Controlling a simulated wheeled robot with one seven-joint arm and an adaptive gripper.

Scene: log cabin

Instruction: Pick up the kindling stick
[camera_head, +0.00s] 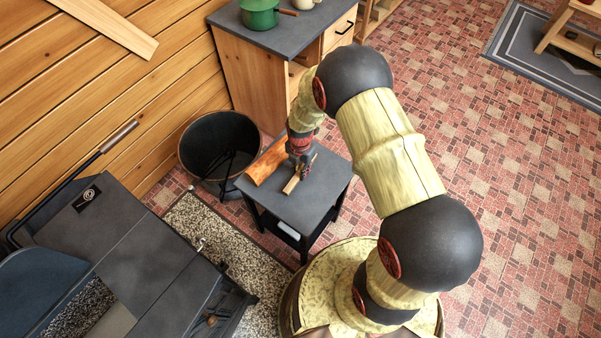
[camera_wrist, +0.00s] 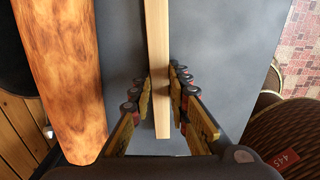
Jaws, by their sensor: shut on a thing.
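The kindling stick (camera_wrist: 157,60) is a thin, pale, straight piece of wood. In the wrist view it runs from the top edge down between the fingers of my gripper (camera_wrist: 160,105). My gripper is shut on it, with a finger along each side. In the head view the kindling stick (camera_head: 291,184) shows at the small dark table, just below my gripper (camera_head: 298,166), which points down over the tabletop. I cannot tell whether the stick still touches the table.
A larger orange-brown log (camera_wrist: 65,75) lies on the small table (camera_head: 312,207) left of the stick. A black bucket (camera_head: 197,152) stands left of the table. A dark stove (camera_head: 110,235) is at lower left. A cabinet (camera_head: 247,78) with a green pot (camera_head: 260,14) is behind.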

